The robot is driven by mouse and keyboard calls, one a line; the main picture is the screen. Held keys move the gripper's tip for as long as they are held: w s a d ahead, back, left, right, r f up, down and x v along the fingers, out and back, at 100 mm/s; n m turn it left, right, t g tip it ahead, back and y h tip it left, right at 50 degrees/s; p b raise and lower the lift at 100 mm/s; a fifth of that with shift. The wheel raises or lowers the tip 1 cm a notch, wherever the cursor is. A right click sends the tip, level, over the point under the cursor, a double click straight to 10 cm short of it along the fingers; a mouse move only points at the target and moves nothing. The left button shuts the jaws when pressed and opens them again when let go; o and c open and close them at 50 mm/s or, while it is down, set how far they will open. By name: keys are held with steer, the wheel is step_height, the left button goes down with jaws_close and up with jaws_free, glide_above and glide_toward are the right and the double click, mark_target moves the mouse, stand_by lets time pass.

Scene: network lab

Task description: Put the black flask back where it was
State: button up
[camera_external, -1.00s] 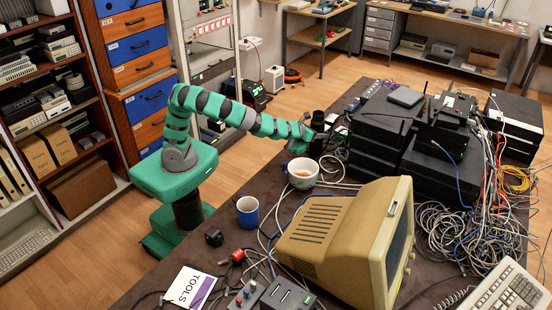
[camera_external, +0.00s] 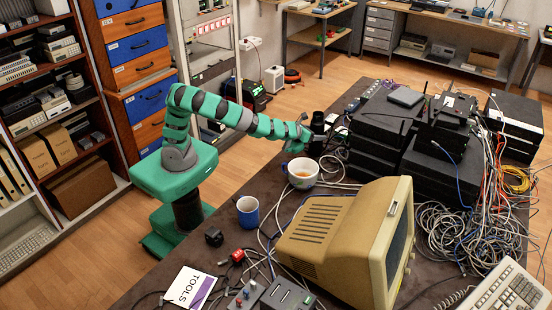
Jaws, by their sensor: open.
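The black flask (camera_external: 317,123) stands upright on the dark table, left of the stacked black boxes and behind the white bowl-like cup (camera_external: 302,173). My gripper (camera_external: 306,121) is at the left side of the flask, close to its upper part. Its jaws are open. The fingers are small in this view, and I cannot tell whether they touch the flask or are around it.
Stacked black network boxes (camera_external: 385,125) stand close to the right of the flask. Cables (camera_external: 340,165) lie around its base. A blue mug (camera_external: 248,212) and a beige monitor (camera_external: 335,240) are nearer the front. Bare tabletop lies left of the white cup.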

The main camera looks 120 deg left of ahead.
steer(key=p+v, duration=0.3)
steer(key=v, duration=0.7)
steer(key=shift+s+d, duration=0.2)
steer(key=shift+r, duration=0.1)
steer(key=w+d+r+n+t+h, duration=0.25)
steer(key=d+r+n, duration=0.55)
steer(key=r, duration=0.4)
steer(key=w+d+r+n+t+h, duration=0.2)
steer(key=d+r+n+t+h, duration=0.1)
steer(key=d+r+n, duration=0.65)
steer(key=s+d+r+n+t+h, duration=0.1)
steer(key=s+d+r+h, duration=0.1)
steer(key=r, duration=0.6)
steer(key=s+d+r+n+t+h, duration=0.2)
steer(key=s+d+r, duration=0.1)
steer(key=r, duration=0.5)
steer(key=s+d+r+n+t+h, duration=0.2)
steer(key=s+d+r+h, duration=0.1)
steer(key=r, duration=0.5)
steer(key=shift+s, duration=0.35)
steer(key=shift+r, duration=0.15)
